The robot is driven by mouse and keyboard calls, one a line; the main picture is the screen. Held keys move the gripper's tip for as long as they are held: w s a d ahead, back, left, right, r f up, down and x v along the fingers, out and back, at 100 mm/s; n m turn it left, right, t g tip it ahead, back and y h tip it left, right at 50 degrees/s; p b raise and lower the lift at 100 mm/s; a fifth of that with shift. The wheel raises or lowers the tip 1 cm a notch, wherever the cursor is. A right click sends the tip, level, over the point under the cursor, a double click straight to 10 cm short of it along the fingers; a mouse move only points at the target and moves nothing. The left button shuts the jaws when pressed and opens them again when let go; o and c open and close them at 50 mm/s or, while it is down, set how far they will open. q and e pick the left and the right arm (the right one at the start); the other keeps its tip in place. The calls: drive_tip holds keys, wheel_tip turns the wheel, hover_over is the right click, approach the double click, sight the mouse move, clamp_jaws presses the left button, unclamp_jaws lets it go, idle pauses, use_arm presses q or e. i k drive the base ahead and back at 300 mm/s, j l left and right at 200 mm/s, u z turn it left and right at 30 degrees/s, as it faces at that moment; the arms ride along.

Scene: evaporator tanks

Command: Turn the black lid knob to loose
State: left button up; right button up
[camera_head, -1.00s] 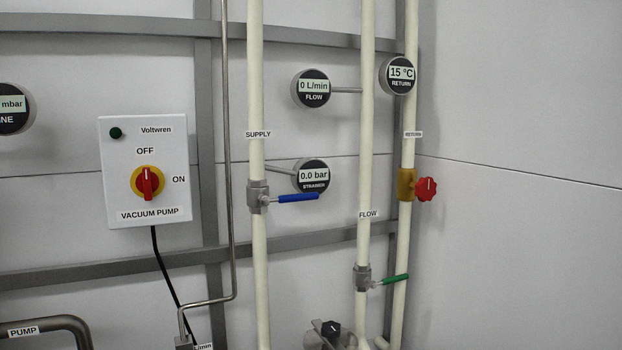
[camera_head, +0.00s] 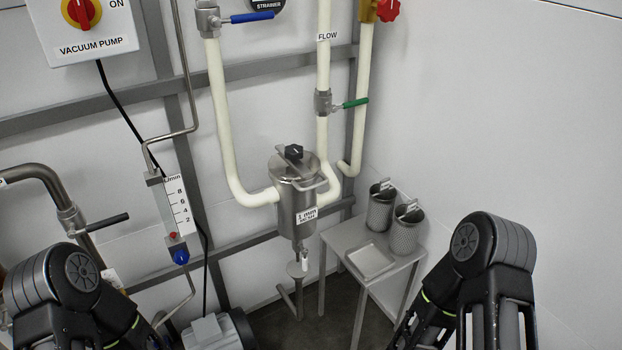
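The black lid knob (camera_head: 293,152) sits on top of the lid of a steel strainer pot (camera_head: 298,205), near the middle of the head view. A metal bar lies across the lid under the knob. The pot is joined to cream pipes on both sides and carries a "1 mm" label. My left arm shows at the lower left and my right arm at the lower right, both well apart from the knob. Both grippers are outside the picture. I cannot read the knob's setting.
A small steel table (camera_head: 371,245) stands right of the pot, with two mesh baskets (camera_head: 406,229) and a shallow tray (camera_head: 370,261). A blue-handled valve (camera_head: 250,18) and green-handled valve (camera_head: 352,103) are above. A flowmeter (camera_head: 177,207) is at left. The right wall is bare.

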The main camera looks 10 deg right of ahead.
sight(294, 153)
drive_tip(key=i+j, duration=0.15)
drive_tip(key=j, duration=0.15)
drive_tip(key=i+j, duration=0.35)
drive_tip(key=j, duration=0.3)
drive_tip(key=z, duration=1.65)
